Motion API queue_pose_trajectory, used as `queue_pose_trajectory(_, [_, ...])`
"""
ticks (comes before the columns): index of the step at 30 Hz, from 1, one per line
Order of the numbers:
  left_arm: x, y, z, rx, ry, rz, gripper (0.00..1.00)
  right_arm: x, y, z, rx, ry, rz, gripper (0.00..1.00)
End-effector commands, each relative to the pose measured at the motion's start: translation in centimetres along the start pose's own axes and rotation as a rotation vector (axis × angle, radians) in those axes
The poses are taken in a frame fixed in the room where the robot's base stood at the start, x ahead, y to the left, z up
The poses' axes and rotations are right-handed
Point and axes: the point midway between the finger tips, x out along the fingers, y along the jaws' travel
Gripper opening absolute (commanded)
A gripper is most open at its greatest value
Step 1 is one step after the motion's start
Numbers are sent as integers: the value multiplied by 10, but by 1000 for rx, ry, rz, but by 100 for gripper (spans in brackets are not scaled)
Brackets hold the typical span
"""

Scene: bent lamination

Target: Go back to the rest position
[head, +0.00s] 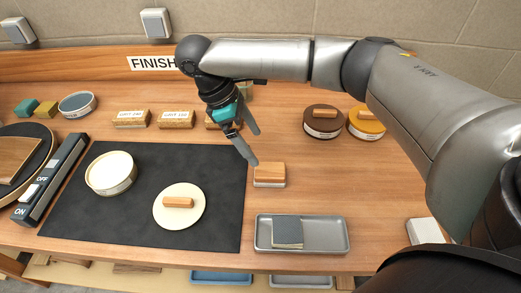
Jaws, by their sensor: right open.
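My right gripper (251,147) hangs from the right arm, which reaches across the back of the bench from the right. Its fingers point down and it is open, with nothing seen between them. The fingertips are just above or beside a small wooden-topped block (270,172) right of the black mat; whether they touch it I cannot tell. My left gripper is not in the head view.
The black mat (215,232) holds a round open box (111,173) and a cream lid (180,206). A grey tray (341,236) holds a dark square pad (287,231). A switch bar (50,178) stands left.

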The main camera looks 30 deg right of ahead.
Motion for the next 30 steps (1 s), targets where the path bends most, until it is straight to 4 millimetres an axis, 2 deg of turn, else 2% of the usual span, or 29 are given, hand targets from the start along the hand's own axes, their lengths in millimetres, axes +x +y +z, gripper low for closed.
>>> queue_pose_trajectory(5, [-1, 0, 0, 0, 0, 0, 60, -10, 0, 0, 1, 0, 0, 100])
queue_pose_trajectory(30, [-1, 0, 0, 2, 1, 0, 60, -9, 0, 0, 0, 0, -1, 100])
